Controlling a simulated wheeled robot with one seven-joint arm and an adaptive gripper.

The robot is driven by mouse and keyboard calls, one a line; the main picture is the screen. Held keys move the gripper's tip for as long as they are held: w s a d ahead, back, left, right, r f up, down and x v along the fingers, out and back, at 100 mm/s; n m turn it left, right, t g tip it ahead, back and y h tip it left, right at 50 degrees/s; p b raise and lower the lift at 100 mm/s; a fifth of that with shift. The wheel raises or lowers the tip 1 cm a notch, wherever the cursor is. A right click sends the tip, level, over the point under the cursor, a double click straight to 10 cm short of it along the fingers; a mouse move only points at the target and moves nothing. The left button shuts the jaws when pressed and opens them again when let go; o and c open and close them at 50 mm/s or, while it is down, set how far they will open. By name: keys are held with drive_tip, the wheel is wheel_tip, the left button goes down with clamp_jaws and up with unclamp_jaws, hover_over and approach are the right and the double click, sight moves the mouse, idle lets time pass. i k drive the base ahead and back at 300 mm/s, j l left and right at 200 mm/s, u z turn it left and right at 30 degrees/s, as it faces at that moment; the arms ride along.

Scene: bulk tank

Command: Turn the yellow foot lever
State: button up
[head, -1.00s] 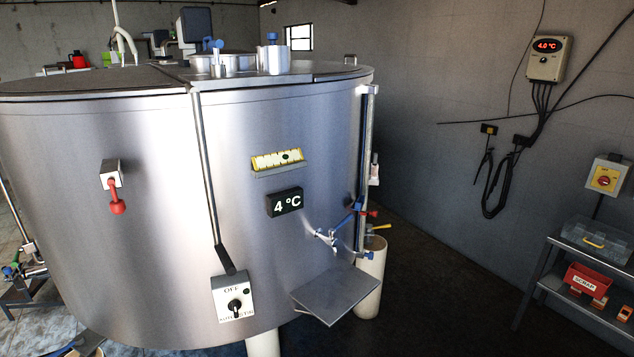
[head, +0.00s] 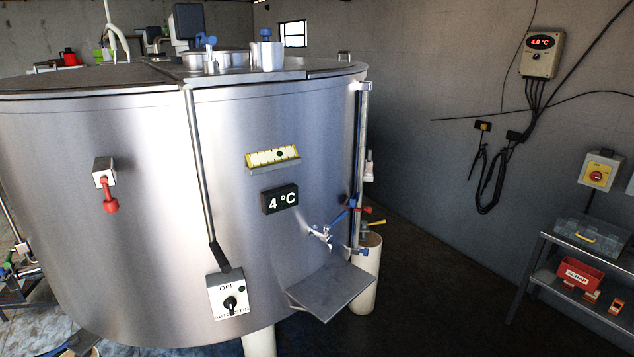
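A small yellow lever (head: 376,222) shows at the right edge of the steel tank (head: 130,240), just above a cream-coloured tank foot (head: 367,285). It points out to the right, below a red-tipped handle (head: 372,210) and close to blue-handled valve parts (head: 341,216). The lever is small in the picture and its mount is partly hidden by the fittings in front. My gripper is not in view.
A grey sloping shelf (head: 331,291) juts from the tank front, left of the foot. Dark floor is clear between the foot and the right-hand bench (head: 575,295).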

sight(378, 223)
drive_tip(key=i+l+u, duration=0.15)
drive_tip(key=i+l, duration=0.5)
drive_tip(key=i, duration=0.5)
drive_tip(key=i+l+u, duration=0.15)
drive_tip(key=i+l, duration=0.65)
drive_tip(key=i, duration=0.25)
drive_tip(key=i+l+u, duration=0.15)
drive_tip(key=i+l, duration=0.8)
drive_tip(key=i, duration=0.1)
